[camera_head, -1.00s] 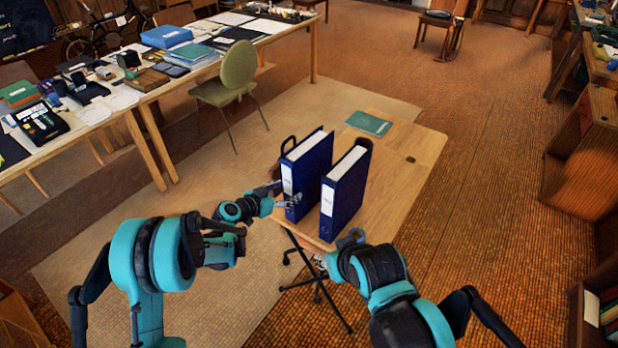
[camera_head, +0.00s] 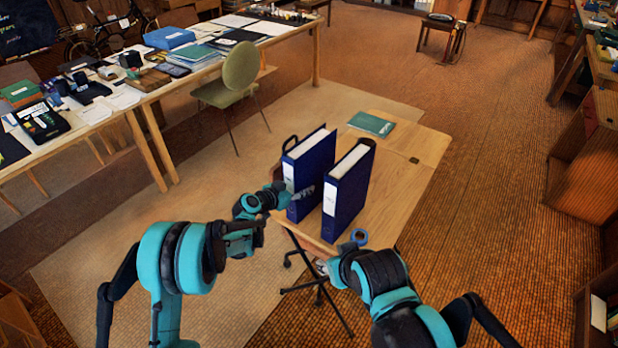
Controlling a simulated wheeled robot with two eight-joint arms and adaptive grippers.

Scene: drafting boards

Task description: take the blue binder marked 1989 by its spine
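Two blue binders stand upright side by side on a small wooden table, the left binder (camera_head: 313,160) and the right binder (camera_head: 352,192). Each has a white spine label, but the writing is too small to read, so I cannot tell which is 1989. My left gripper (camera_head: 301,194) is at the lower spine of the left binder, its fingers overlapping the spine in the picture. Whether they touch or close on it is unclear. My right arm (camera_head: 372,275) is at the table's near edge; its fingers are not clearly visible.
A dark bookend-like shape stands behind the left binder. A green chair (camera_head: 236,80) and a long cluttered desk are at left.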

